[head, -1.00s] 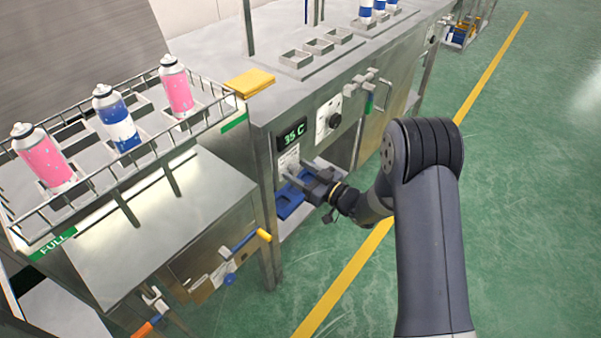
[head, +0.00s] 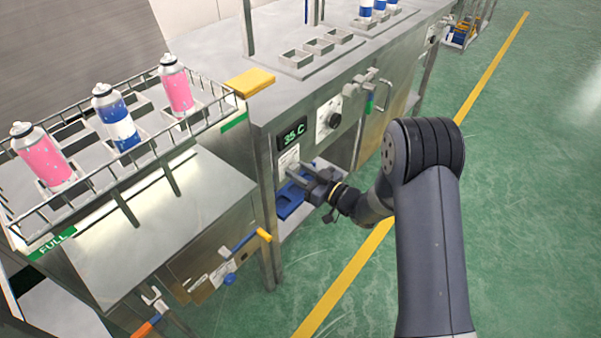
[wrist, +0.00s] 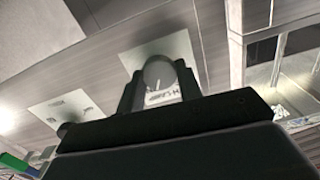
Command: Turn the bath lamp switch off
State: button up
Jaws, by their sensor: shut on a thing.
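The bath lamp switch sits on a white label plate (head: 288,160) under the green 35 C display on the steel cabinet front. My gripper (head: 298,174) reaches that plate from the right, with its fingers at the panel. In the wrist view the two dark fingers (wrist: 160,88) stand in front of a white plate (wrist: 150,52) with lettering.
The display (head: 292,134) and a dark knob (head: 333,119) are close above my gripper. A blue tray (head: 290,203) lies on the shelf below. A wire rack (head: 150,145) with spray cans stands left. Green floor (head: 520,200) is clear at right.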

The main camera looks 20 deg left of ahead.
jog(key=shift+f, duration=0.15)
jog(key=n+b, duration=0.2)
jog(key=b, duration=0.1)
jog(key=shift+f, duration=0.15)
jog(key=n+b, duration=0.9)
jog(key=b, duration=0.3)
jog(key=shift+s+n, duration=0.1)
jog(key=shift+n, duration=0.2)
jog(key=shift+r, duration=0.2)
jog(key=o, duration=1)
jog(key=shift+c, duration=0.2)
jog(key=shift+d, duration=0.1)
